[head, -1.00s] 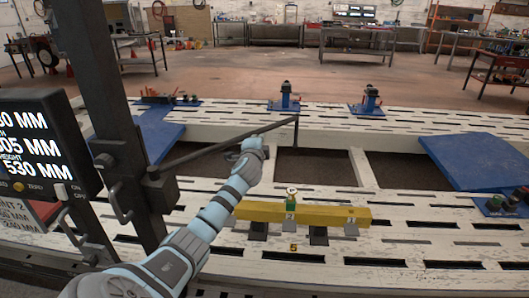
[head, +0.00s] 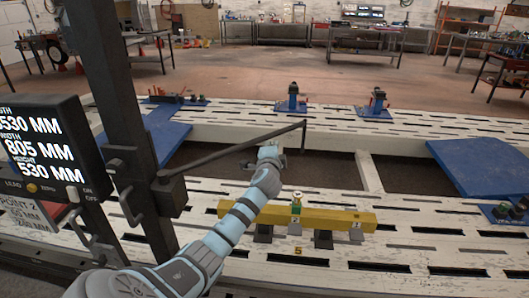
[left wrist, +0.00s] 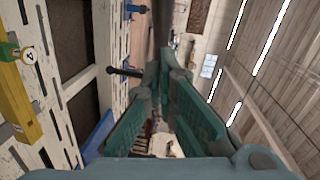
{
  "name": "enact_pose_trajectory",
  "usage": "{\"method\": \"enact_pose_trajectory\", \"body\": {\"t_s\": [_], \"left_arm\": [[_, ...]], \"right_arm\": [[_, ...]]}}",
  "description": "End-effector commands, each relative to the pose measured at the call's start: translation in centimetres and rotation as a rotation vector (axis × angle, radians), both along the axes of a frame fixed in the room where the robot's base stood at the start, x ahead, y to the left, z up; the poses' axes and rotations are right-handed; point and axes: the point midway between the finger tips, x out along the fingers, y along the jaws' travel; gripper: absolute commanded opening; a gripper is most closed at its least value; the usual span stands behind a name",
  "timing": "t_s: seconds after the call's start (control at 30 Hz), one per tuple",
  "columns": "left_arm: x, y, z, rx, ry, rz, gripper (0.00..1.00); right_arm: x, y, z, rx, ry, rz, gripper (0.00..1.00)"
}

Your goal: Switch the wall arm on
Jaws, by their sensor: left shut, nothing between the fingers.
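The black wall arm (head: 225,155) reaches right from the dark post (head: 127,120), with a short pointer hanging at its end. The display box (head: 38,150) at left shows length, width and height readings. My left gripper (head: 264,157) is just under the outer half of the wall arm; contact cannot be told. In the left wrist view its green fingers (left wrist: 166,75) are shut and empty, with a dark bar beyond them. My right gripper is not in view.
A yellow beam (head: 245,214) with a green numbered part lies across the slotted white bench frame (head: 400,215). Blue plates (head: 475,165) lie at both sides. Dark openings lie inside the frame. A handle (head: 127,205) stands out by the post.

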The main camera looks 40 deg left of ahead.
Motion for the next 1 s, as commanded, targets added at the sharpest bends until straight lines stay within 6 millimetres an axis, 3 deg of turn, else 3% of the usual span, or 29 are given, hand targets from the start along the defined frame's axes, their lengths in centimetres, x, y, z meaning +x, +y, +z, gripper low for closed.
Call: {"method": "enact_pose_trajectory", "body": {"t_s": [0.2, 0.4, 1.0], "left_arm": [[-4.4, -3.2, 0.9, 0.001, 0.0, -0.004, 0.0], [-7.2, -5.1, 1.3, -0.001, -0.001, -0.002, 0.0], [-8.0, -5.5, 1.4, -0.002, -0.001, 0.0, 0.0]], "right_arm": [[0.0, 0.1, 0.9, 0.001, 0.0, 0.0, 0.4], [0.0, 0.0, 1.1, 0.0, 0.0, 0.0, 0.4], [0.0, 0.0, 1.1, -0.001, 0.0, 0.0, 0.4]]}}
